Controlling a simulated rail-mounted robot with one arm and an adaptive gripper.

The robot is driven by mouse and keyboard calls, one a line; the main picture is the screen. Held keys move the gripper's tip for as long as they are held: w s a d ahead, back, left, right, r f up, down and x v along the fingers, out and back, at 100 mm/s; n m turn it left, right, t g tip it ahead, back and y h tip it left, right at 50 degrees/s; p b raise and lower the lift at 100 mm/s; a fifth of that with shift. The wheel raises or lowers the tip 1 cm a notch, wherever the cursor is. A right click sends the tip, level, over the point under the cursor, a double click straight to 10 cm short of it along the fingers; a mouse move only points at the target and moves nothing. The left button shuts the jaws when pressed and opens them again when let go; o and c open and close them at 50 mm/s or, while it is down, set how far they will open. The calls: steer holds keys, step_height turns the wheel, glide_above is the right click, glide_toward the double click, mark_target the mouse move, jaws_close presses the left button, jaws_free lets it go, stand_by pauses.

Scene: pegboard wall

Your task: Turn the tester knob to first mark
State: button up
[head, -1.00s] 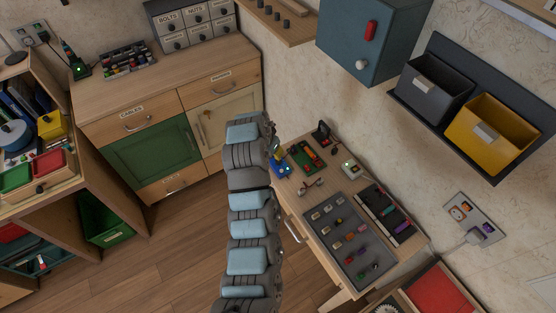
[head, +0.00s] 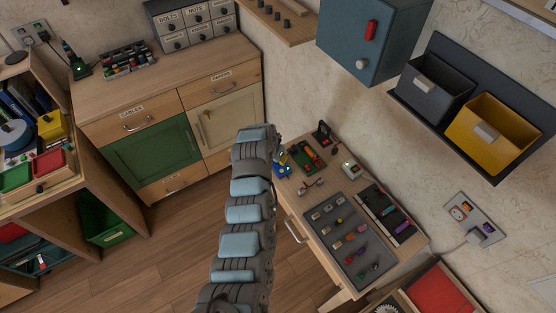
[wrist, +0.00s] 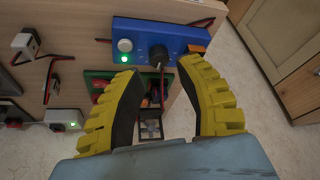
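The blue tester (wrist: 185,34) lies at the top middle of the wrist view, with a dark round knob (wrist: 158,54) near its centre. A pale line shows at the knob's lower edge; I cannot make out the dial marks. A white button (wrist: 125,45) and a lit green lamp (wrist: 124,58) are left of the knob. My gripper (wrist: 160,70) is open with yellow fingers, one on each side below the knob; no contact shows. In the head view the tester (head: 284,171) is small beside my arm, and my gripper is mostly hidden.
A green and red board (wrist: 97,80) lies just below the tester, with red and black wires between the fingers. A white box with a green light (wrist: 64,119) is at left. A grey pad (head: 340,243) with several small parts fills the bench's near side.

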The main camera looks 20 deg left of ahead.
steer(key=shift+b+x, duration=0.35)
steer(key=shift+x, duration=1.65)
steer(key=shift+s, duration=0.1)
jaws_close()
